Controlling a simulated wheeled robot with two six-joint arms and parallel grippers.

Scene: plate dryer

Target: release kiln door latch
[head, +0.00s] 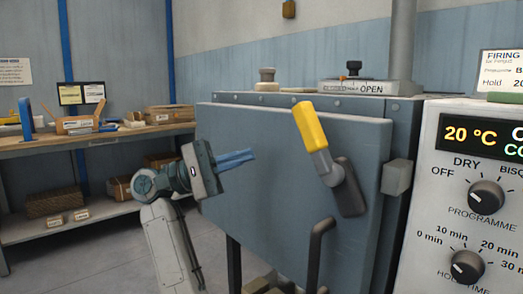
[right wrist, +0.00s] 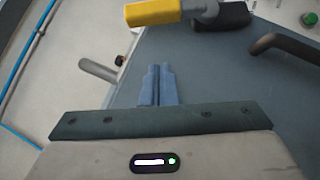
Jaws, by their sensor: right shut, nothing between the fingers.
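The kiln door (head: 265,190) is a blue-grey panel facing me in the head view. Its latch (head: 311,128) is a lever with a yellow grip, pointing up and slightly left from a dark pivot plate (head: 348,187). The yellow grip (right wrist: 152,12) also shows at the top of the right wrist view. My right gripper (head: 252,155) is shut and empty, in front of the door and left of the latch, apart from it. Its blue fingers (right wrist: 158,84) lie together in the right wrist view. My left gripper is not in view.
A dark curved door handle (head: 316,250) sits below the latch. The control panel (head: 480,180) with knobs and a display stands at the right. A wooden workbench (head: 90,143) with boxes stands at the left wall. Open floor lies between bench and kiln.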

